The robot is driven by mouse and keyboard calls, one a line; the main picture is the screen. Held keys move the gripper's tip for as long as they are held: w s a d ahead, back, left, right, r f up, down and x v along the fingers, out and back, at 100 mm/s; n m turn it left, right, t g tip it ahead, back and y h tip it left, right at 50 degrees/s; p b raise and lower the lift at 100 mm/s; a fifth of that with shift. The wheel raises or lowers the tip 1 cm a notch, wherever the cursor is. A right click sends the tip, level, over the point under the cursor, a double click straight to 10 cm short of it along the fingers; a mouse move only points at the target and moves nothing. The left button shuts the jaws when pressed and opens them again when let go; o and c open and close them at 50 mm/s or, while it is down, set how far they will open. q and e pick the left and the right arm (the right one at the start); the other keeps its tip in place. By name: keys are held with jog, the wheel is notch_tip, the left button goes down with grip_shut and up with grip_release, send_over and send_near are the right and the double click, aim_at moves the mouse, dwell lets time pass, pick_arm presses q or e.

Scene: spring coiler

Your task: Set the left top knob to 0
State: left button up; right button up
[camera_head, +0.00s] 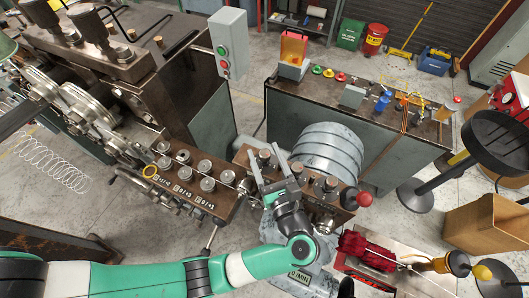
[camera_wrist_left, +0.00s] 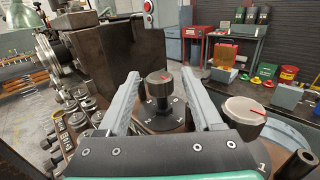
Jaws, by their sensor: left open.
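The control panel (camera_head: 240,160) has several round knobs. In the left wrist view, a dark knob with a grey face (camera_wrist_left: 158,78) and a red pointer mark stands upright on a numbered dial, which shows a 2. In the picture it lies between the two fingers of my left gripper (camera_wrist_left: 160,80), apart from them as far as I can see. A larger-looking grey knob (camera_wrist_left: 245,110) with a red mark is to its right. In the head view, my left gripper (camera_head: 268,163) is open over the panel, partly hiding the knobs there. My right gripper is not visible.
A switch box (camera_head: 230,43) with green and red buttons stands behind left. A workbench (camera_head: 350,110) is at the back.

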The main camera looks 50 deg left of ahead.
pick_arm(q)
jog(key=b+v, duration=0.2)
jog(key=v, duration=0.9)
jog(key=shift+b, duration=0.3)
